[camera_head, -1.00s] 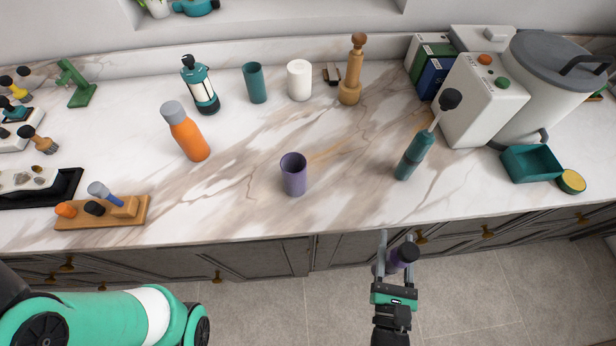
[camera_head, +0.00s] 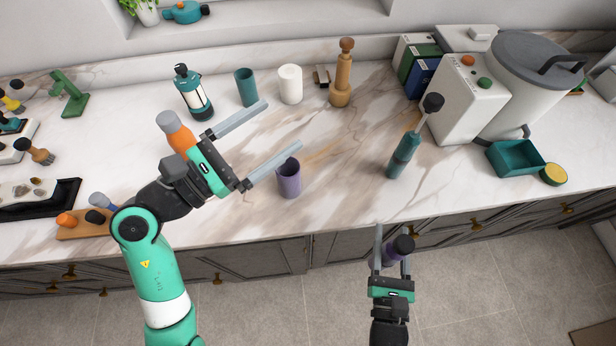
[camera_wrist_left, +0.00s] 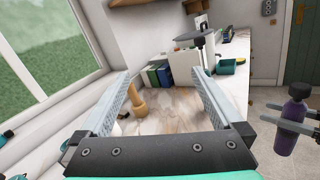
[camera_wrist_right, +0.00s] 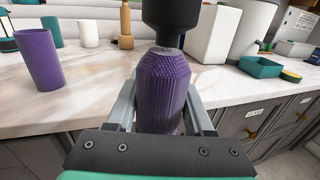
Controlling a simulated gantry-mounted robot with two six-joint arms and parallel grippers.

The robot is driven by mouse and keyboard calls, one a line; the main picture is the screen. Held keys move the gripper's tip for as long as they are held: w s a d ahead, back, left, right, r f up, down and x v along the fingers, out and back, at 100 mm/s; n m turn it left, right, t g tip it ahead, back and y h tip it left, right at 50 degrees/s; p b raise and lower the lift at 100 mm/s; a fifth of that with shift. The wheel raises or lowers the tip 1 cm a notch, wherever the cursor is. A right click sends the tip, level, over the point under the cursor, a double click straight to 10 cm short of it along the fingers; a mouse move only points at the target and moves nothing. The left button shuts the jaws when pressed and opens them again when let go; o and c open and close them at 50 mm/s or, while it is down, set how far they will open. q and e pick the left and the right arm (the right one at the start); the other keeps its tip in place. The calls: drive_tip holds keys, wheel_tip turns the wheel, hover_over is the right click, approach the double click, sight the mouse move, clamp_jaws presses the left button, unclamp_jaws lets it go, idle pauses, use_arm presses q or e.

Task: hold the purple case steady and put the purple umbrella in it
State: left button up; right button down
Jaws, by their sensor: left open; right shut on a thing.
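The purple case (camera_head: 289,181) is an open-topped cup standing upright on the marble counter in the head view. It also shows at the left of the right wrist view (camera_wrist_right: 40,60). My left gripper (camera_head: 284,126) is open and empty above the counter, with one finger near the case's rim; I cannot tell whether they touch. My right gripper (camera_head: 392,246) is shut on the purple umbrella (camera_head: 399,248), which has a black top, in front of the counter's edge. The umbrella fills the middle of the right wrist view (camera_wrist_right: 163,90) and shows at the right of the left wrist view (camera_wrist_left: 292,124).
An orange bottle (camera_head: 177,134) stands partly behind my left gripper. A teal cup (camera_head: 246,88), a white cup (camera_head: 290,84) and a wooden mill (camera_head: 342,80) stand behind. The counter's front middle is clear.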

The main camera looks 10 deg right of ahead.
use_arm(q)
wheel_tip(320, 180, down, 14)
drive_tip(key=a+f+n+g+y+p, duration=0.1)
drive_tip(key=a+g+y, duration=0.1)
drive_tip(key=a+y, duration=0.15)
drive_tip(key=n+g+y+p, duration=0.1)
drive_tip(key=n+y+p, duration=0.1)
drive_tip(key=y, duration=0.1)
approach(281, 189)
drive_tip(key=shift+h+x, duration=0.25)
drive_tip(key=shift+x, duration=0.9)
drive_tip(key=shift+a+r, duration=0.1)
drive_tip(key=shift+a, duration=0.1)
drive_tip(key=shift+w+d+f+b, duration=0.25)
drive_tip(key=shift+f+b, duration=0.15)
drive_tip(key=shift+b, duration=0.2)
drive_tip(key=b+x, duration=0.6)
drive_tip(key=x, duration=0.1)
drive_tip(key=shift+w+d+f+b, duration=0.15)
drive_tip(key=shift+d+f+b, duration=0.05)
drive_tip(key=shift+d+b, duration=0.1)
drive_tip(key=shift+w+d+f+b, duration=0.15)
drive_tip(key=shift+w+d+b, duration=0.25)
drive_tip(key=shift+d, duration=0.1)
drive_tip(key=shift+c, duration=0.2)
drive_tip(key=c, duration=0.9)
